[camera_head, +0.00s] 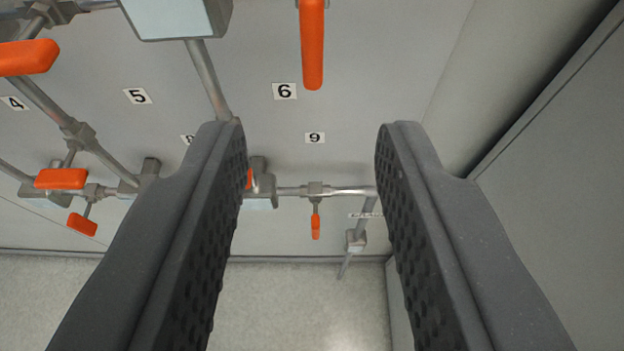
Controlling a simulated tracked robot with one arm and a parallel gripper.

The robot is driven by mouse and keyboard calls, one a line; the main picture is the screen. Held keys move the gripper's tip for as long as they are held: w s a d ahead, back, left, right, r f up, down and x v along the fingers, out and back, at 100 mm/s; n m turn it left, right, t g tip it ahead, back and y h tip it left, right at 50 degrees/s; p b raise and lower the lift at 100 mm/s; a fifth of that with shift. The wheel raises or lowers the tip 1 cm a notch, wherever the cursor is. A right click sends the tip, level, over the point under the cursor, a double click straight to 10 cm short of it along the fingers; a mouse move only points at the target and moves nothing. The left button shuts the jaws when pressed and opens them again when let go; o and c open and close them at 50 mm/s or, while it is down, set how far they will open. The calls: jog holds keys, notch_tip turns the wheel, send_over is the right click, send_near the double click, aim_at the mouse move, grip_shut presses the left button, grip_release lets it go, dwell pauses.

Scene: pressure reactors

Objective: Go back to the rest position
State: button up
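My gripper (311,150) is open, with its two dark grey, dimpled fingers wide apart. Nothing is between the fingertips. Behind it is a grey panel (380,60) with pipes and orange handles, seen from above. One orange handle (312,45) hangs at the top near the label 6 (285,91). A small orange handle (315,226) sits on the lower pipe below the label 9 (315,138), seen between the fingers. The left finger hides part of another label and part of an orange handle.
More orange handles (61,179) and grey pipes (100,152) fill the left side. A pale grey box (172,18) is at the top. A grey wall (565,170) stands on the right. The speckled floor (290,305) below looks clear.

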dwell(0.3)
jog(key=s+a+r+t+b, duration=0.1)
jog(key=s+a+r+b, duration=0.3)
jog(key=a+r, duration=0.6)
jog(key=s+a+r+t+b, duration=0.1)
jog(key=s+a+r+b, duration=0.3)
jog(key=a+r, duration=0.6)
jog(key=shift+s+r+b, duration=0.4)
jog(key=shift+s+r, duration=0.3)
jog(key=shift+r, duration=0.1)
jog(key=shift+o, duration=0.3)
jog(key=shift+f, duration=0.1)
